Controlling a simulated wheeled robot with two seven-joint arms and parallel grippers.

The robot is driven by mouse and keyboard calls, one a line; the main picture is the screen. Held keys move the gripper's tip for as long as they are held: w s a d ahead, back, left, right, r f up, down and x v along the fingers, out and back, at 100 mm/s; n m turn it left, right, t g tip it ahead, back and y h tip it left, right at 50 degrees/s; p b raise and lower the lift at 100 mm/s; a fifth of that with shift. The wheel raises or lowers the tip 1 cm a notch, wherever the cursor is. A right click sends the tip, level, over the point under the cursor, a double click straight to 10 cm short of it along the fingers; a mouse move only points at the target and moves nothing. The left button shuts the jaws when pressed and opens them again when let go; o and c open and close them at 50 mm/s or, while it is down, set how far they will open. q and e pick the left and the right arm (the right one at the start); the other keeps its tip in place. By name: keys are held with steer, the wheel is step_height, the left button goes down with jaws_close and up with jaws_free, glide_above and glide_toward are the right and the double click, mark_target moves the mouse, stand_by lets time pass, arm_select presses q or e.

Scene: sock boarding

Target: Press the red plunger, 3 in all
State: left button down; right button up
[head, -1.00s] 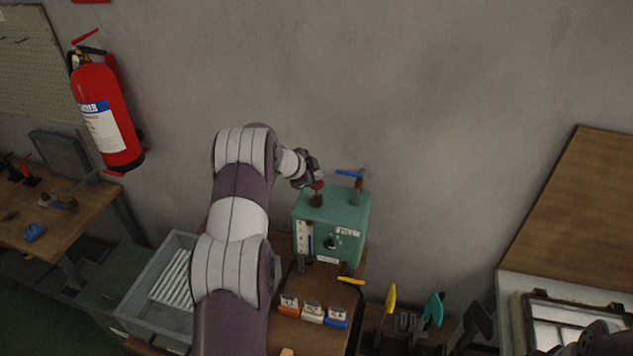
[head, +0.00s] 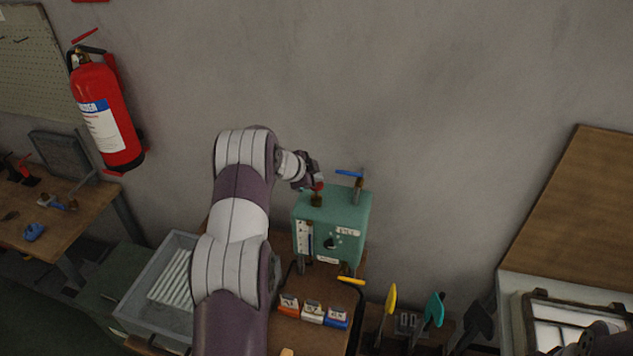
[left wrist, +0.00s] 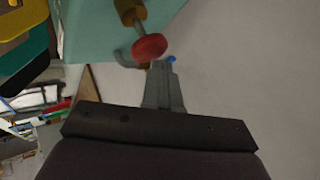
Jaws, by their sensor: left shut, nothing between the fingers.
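The red plunger (head: 318,187) has a round red knob on a thin stem in a brass collar. It stands on top of the teal box (head: 332,216), near its left side. In the left wrist view the red knob (left wrist: 150,46) shows beside my fingertips, with its stem running up into the brass collar. My left gripper (head: 315,181) is shut and empty, just above and beside the knob. Its joined fingers (left wrist: 161,68) point towards the knob in the wrist view. I cannot tell whether they touch it.
A blue-handled valve (head: 351,174) rises from the box, right of the plunger. The grey wall (head: 430,120) stands close behind. Small orange, white and blue blocks (head: 313,313) sit on the bench in front. A grey tray (head: 140,288) is to the left.

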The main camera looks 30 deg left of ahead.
arm_select(q)
steer(key=shift+f+b, duration=0.55)
steer(key=shift+f, duration=0.65)
stand_by(0.6)
stand_by(0.4)
steer(key=shift+r+p, duration=1.25)
steer(key=shift+p, duration=0.2)
steer(key=shift+r, duration=0.8)
steer(key=shift+r, duration=2.55)
steer(key=shift+f, duration=0.1)
